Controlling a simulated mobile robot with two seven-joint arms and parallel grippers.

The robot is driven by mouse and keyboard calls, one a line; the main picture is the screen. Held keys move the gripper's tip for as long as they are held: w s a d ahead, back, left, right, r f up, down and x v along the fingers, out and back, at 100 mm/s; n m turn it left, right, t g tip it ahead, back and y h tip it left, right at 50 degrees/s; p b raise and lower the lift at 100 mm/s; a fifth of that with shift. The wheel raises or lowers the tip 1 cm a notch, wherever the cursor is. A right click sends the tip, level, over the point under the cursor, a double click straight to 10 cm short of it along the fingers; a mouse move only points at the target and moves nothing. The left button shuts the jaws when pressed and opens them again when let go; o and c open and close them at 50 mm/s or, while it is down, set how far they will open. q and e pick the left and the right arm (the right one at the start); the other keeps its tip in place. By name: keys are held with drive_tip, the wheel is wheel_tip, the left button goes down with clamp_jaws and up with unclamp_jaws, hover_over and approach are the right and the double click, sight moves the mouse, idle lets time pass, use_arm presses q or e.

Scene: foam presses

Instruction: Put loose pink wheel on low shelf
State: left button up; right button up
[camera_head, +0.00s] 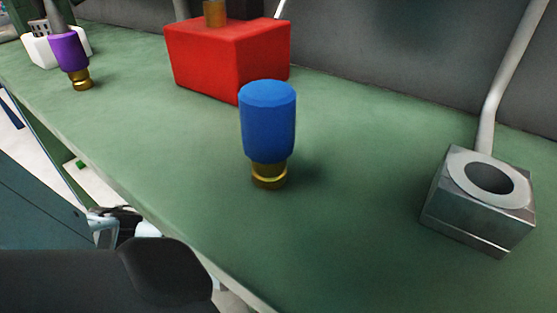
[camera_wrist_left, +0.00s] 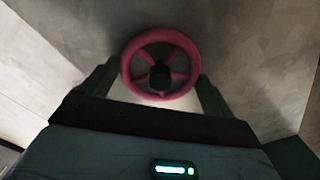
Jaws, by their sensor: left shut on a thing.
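The pink wheel (camera_wrist_left: 187,48) has spokes and a dark hub. In the left wrist view it sits between the two fingers of my left gripper (camera_wrist_left: 155,85), which is shut on it. Behind the wheel are plain grey surfaces. The head view does not show the wheel, and my left gripper's fingers are not visible there. I cannot tell the low shelf for certain in either view. My right gripper is in neither view.
A green worktop (camera_head: 345,215) carries a blue-capped brass piece (camera_head: 268,120), a red block (camera_head: 222,62), a purple-capped brass piece (camera_head: 69,53) and a metal block with a round hole (camera_head: 455,213). A grey wall stands behind. The worktop's front edge runs diagonally at the left.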

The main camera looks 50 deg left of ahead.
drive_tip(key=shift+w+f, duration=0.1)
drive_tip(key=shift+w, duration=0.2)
use_arm(q)
drive_tip(key=shift+f, duration=0.25)
drive_tip(key=o, duration=0.9)
wheel_tip(320, 180, up, 12)
drive_tip(key=p, duration=0.5)
drive_tip(key=shift+r, duration=0.2)
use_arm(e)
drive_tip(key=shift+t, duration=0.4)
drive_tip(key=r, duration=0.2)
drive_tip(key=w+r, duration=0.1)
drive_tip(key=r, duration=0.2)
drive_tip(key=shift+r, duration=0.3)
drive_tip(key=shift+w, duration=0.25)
